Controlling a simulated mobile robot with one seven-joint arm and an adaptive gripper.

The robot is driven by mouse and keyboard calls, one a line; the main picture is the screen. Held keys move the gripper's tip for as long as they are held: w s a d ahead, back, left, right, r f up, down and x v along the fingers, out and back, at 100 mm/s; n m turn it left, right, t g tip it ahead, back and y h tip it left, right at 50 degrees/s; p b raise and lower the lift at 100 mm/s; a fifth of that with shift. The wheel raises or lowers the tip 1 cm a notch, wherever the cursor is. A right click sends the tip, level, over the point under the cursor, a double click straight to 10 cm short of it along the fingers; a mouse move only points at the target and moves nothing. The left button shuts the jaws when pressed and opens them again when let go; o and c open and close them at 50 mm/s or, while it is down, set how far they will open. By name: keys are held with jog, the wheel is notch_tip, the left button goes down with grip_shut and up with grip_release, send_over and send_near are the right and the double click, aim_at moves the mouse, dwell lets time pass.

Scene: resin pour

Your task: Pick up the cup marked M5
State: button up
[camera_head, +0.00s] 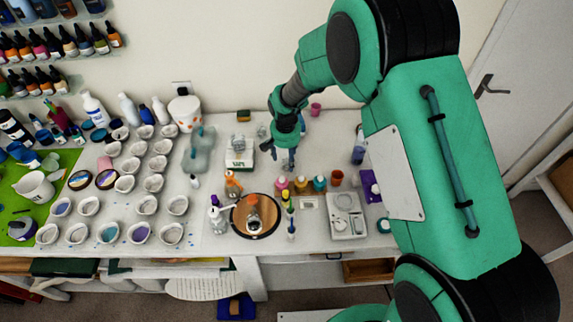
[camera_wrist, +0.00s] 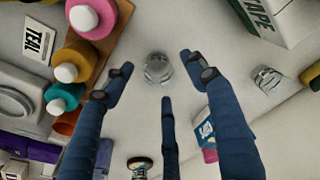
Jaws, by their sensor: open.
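A small clear cup (camera_wrist: 158,68) stands on the white table between my fingertips in the wrist view. I cannot read any M5 mark on it. A second clear cup (camera_wrist: 267,80) stands to the right, near the box lettered TAPE. My gripper (camera_wrist: 156,78) has its three blue fingers spread open and empty, with the first cup in the gap between them and no visible contact. In the head view my gripper (camera_head: 285,158) points down over the back middle of the table. The cup under it cannot be made out there. Another clear cup (camera_head: 262,131) shows to its left.
Pink, yellow and teal bottles (camera_head: 301,184) stand in front of my gripper, beside a brown cup (camera_head: 337,178). A scale (camera_head: 346,214) and a round dark-rimmed disc (camera_head: 255,215) are nearer the front edge. Several white cups (camera_head: 124,184) fill the left side.

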jog(key=shift+w+f, duration=0.1)
jog(key=shift+f, duration=0.75)
jog(key=c, duration=0.9)
